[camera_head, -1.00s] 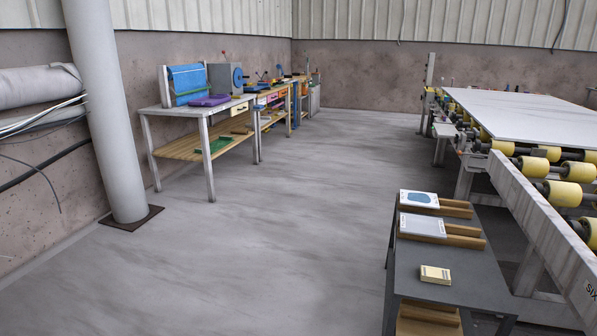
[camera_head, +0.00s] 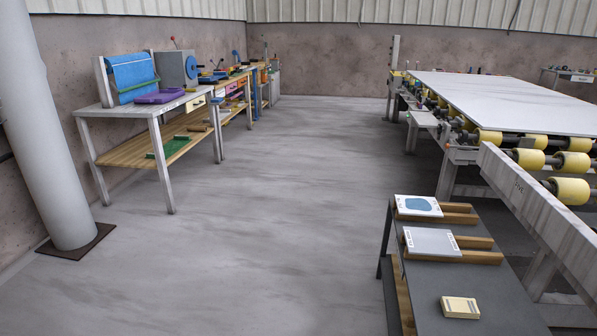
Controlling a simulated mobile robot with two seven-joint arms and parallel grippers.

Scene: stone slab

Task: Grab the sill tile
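A low dark grey table (camera_head: 415,300) stands at the lower right. Two flat pieces lie on wooden bars on it: a white tile with a blue patch (camera_head: 418,206) at the back and a plain pale grey tile with small marks at its edges (camera_head: 431,242) in front of it. A small cream block with stripes (camera_head: 460,307) lies on the bare tabletop nearer me. I cannot tell from the picture which of these is the sill tile. Neither of my grippers is in view.
A roller conveyor (camera_head: 530,185) bearing a large pale slab (camera_head: 510,100) runs along the right, close beside the dark table. Workbenches (camera_head: 125,110) stand along the left wall, with a grey pillar (camera_head: 40,130) at far left. The middle floor is clear.

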